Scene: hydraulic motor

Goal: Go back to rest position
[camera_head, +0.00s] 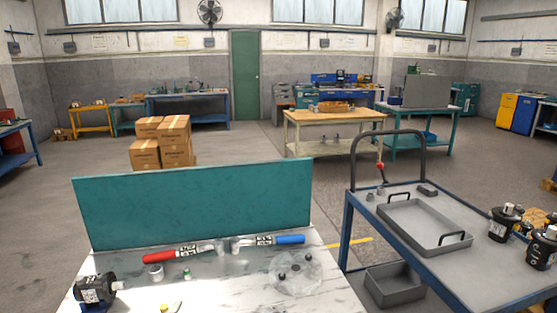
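Neither of my grippers shows in the head view, and no arm of mine shows either. A light marbled workbench (225,290) with a teal back panel (195,208) stands in front of me. On it lie a tool with a red handle (160,257) and a tool with a blue handle (290,239), their metal ends close together. A black motor (97,288) sits at the bench's left edge. A round, pale plate-like part (296,275) lies at the right of the bench, with small dark pieces on it.
A blue-framed cart (450,281) at the right carries a grey tray (425,228) and black motors (503,223). A grey bin (393,285) sits low beside it. Cardboard boxes (163,143) are stacked behind the panel. Open floor (40,220) lies to the left.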

